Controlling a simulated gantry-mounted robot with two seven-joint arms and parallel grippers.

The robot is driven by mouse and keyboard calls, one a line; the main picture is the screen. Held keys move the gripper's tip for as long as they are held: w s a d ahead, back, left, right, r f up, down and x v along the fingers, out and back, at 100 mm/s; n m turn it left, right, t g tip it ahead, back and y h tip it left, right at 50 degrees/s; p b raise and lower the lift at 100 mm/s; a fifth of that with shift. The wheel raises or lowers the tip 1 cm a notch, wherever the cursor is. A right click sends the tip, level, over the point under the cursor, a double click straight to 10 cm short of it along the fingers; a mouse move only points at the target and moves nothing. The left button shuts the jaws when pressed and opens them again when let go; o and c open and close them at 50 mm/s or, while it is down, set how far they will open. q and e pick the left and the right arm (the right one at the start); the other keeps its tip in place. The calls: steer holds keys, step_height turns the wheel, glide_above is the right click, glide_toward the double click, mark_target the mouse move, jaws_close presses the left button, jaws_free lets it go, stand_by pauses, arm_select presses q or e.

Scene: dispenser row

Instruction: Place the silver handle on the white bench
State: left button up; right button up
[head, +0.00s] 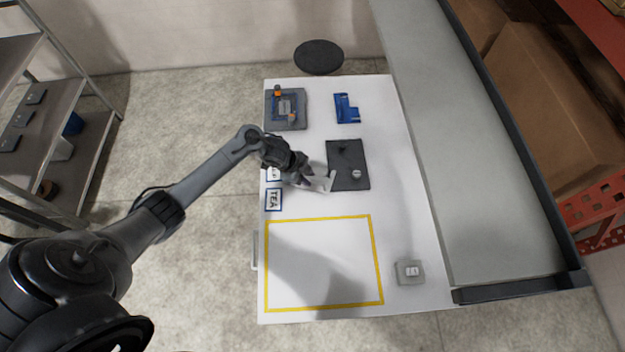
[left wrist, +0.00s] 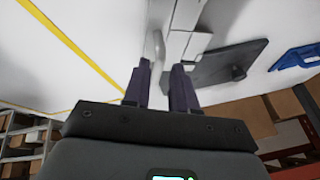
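The white bench (head: 400,170) runs down the middle of the head view. My left gripper (head: 305,184) is low over its left part, beside the dark grey plate. A pale, bent piece (head: 324,186) shows at its fingertips; I cannot tell whether this is the handle. In the left wrist view, my left gripper (left wrist: 161,65) has its two dark fingers apart. The curved silver handle (left wrist: 157,42) shows just past the left-hand fingertip, and its lower end is partly hidden there. Whether it touches the bench is unclear. My right gripper is not in view.
The dark grey plate (head: 347,180) with small knobs lies beside the gripper. A blue part (head: 347,108) and a grey fixture (head: 297,121) are farther back. A TEA label (head: 273,199) is near the left edge. The yellow-outlined area (head: 375,255) is clear. A small grey box (head: 418,278) stands front right.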

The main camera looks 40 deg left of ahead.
mark_target(311, 181)
arm_select(q)
steer(key=shift+x, duration=2.25)
steer(key=shift+c, duration=0.2)
steer(key=shift+r, duration=0.1)
jaws_close()
